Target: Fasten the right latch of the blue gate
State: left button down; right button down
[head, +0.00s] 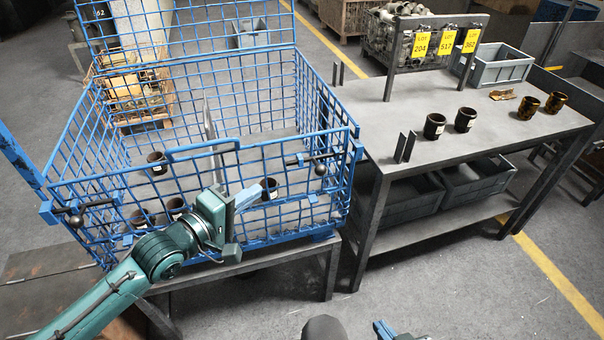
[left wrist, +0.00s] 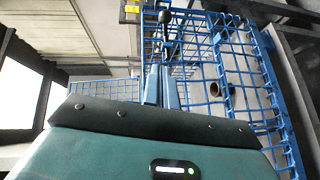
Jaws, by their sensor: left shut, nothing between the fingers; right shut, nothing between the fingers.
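The blue gate (head: 225,175) is the wire mesh front of a blue cage and stands upright. Its right latch (head: 320,168), a dark rod with a round black knob, sits at the gate's upper right corner. Whether its bolt is engaged cannot be told. The left latch (head: 75,219) is at the other end. My left gripper (head: 256,188) is shut and empty in front of the gate, left of and below the right latch. In the left wrist view its shut fingers (left wrist: 161,88) point toward a black knob (left wrist: 165,17). My right gripper (head: 384,329) is shut and empty at the bottom edge, mostly cut off.
Dark cups (head: 157,163) sit inside the cage. A grey table (head: 455,140) stands to the right with cups, a grey crate (head: 497,66) and yellow lot signs. Open floor lies in front.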

aim_at(322, 171)
pick_arm(q)
jog(key=shift+s+d+p+x, duration=0.15)
jog(key=shift+s+d+x, duration=0.2)
jog(key=shift+x, duration=1.8)
jog(key=shift+s+d+p+x, duration=0.2)
jog(key=shift+d+x, duration=0.2)
jog(key=shift+x, duration=1.75)
jog(key=shift+s+d+p+x, duration=0.1)
jog(key=shift+s+d+x, duration=0.25)
jog(key=shift+x, duration=1.8)
jog(key=shift+f, duration=0.2)
jog(key=shift+d, duration=0.1)
jog(key=d, duration=0.1)
jog(key=w+d, duration=0.1)
jog(key=d, duration=0.2)
jog(key=shift+w+b, duration=0.35)
jog(key=shift+s+r, duration=0.1)
jog(key=shift+r, duration=0.1)
